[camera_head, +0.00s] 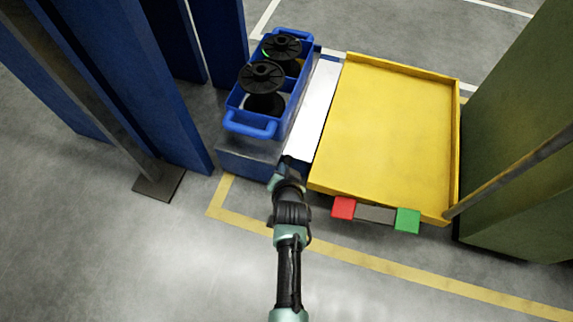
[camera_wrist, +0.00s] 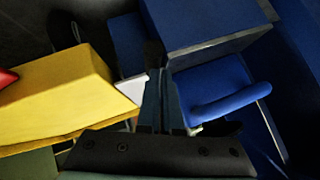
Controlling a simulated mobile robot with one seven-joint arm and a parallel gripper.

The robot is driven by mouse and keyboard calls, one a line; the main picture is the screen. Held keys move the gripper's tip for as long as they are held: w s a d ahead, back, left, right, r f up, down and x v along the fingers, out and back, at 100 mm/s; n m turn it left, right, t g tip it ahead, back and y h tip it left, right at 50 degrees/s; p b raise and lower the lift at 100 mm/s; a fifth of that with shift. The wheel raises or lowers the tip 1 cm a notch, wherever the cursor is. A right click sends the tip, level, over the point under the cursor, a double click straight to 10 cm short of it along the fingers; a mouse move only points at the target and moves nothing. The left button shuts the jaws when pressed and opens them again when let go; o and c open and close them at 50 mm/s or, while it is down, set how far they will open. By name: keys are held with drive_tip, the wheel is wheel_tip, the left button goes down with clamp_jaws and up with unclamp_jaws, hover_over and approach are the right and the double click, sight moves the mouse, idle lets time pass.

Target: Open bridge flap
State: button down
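The bridge flap looks to be the long white panel (camera_head: 314,108) between the blue crate and the yellow platform. It lies about flat, and its near end is partly hidden by my arm. A white edge (camera_wrist: 131,89) shows left of my fingers in the wrist view. My gripper (camera_head: 289,166) is at the panel's near end, low beside the blue base. In the wrist view my gripper's fingers (camera_wrist: 160,92) are close together with nothing visible between them. I cannot tell whether they touch the panel.
A blue crate (camera_head: 237,120) with two black spools stands left of the panel. The yellow platform (camera_head: 385,125) has raised rims; red (camera_head: 343,208) and green (camera_head: 407,220) blocks sit on its front. Blue posts (camera_head: 135,90) stand left, a green cabinet (camera_head: 520,150) right. The near floor is clear.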

idle(0.3)
drive_tip(key=s+r+p, duration=0.7)
drive_tip(key=r+p, duration=0.3)
drive_tip(key=p, duration=0.1)
drive_tip(key=shift+s+r, duration=0.2)
drive_tip(key=shift+r, duration=0.2)
drive_tip(key=shift+a, duration=0.1)
